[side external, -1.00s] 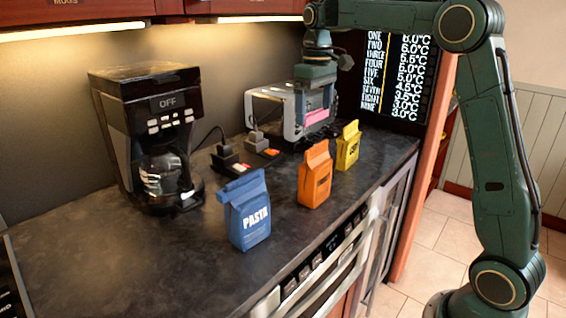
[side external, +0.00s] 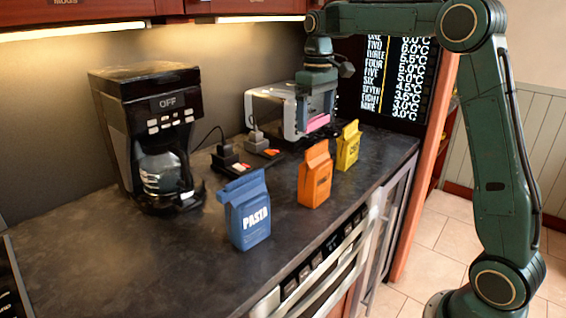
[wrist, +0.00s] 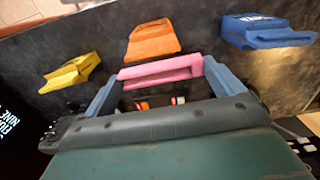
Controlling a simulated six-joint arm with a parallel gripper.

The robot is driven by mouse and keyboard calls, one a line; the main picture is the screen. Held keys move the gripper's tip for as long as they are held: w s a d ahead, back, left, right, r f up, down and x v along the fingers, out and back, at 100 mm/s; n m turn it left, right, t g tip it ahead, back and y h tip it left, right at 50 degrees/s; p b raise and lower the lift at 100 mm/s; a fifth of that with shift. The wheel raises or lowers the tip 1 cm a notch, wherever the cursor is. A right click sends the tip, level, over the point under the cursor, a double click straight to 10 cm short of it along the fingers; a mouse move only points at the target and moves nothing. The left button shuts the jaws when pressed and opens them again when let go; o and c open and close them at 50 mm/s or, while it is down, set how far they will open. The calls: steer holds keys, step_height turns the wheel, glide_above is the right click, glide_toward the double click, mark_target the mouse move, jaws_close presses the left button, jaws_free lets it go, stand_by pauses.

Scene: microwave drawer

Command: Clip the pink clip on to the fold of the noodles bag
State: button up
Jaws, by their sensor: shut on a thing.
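My gripper (side external: 319,115) is shut on the pink clip (side external: 318,122), in front of the silver appliance in the side view. The wrist view shows the pink clip (wrist: 160,72) held crosswise between the two fingertips of my gripper (wrist: 159,78). Three bags stand on the counter: a blue one marked PASTA (side external: 247,212), an orange one (side external: 315,177) and a yellow one (side external: 348,148). All have folded tops. The orange and yellow labels are too small to read, so I cannot tell which is noodles. The clip is apart from all three bags.
A silver appliance (side external: 285,98) stands behind my gripper. A black coffee maker (side external: 150,125) is at the left. Small dark items with red parts (side external: 228,158) lie on the counter (side external: 150,260) between them. The counter's front left is clear.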

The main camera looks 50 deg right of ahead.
mark_target(314, 147)
steer(key=shift+f, duration=2.3)
steer(key=shift+f, duration=0.65)
stand_by(0.7)
